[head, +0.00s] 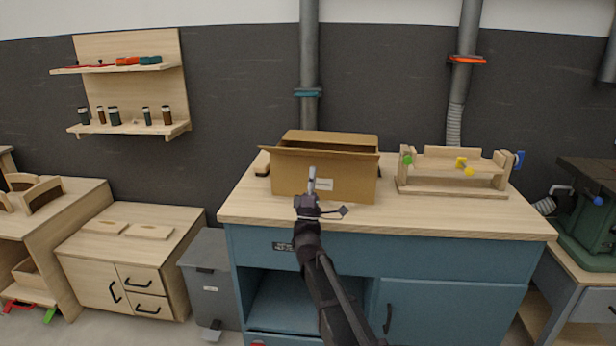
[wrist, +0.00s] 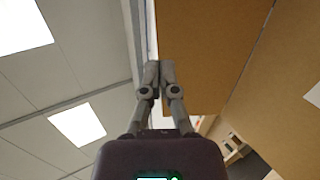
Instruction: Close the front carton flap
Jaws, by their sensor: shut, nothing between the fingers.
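The brown cardboard carton (head: 352,183) stands on the wooden worktop, a small pale label on its front wall. Its front flap (head: 285,151) sticks outward from the top front edge towards me. In the wrist view the flap (wrist: 205,50) fills the upper middle, and the carton wall (wrist: 285,95) is at the right. My gripper (head: 312,178) is shut and empty, in front of the carton and pointing up. In the wrist view my fingertips (wrist: 160,68) overlap the flap's outer edge; I cannot tell whether they touch it.
The wooden worktop (head: 450,218) tops a blue cabinet (head: 450,305). A wooden jig (head: 455,175) with coloured knobs stands right of the carton. A pipe (head: 309,60) rises behind the carton. A wall shelf (head: 130,95) hangs at the left. The worktop's front right is clear.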

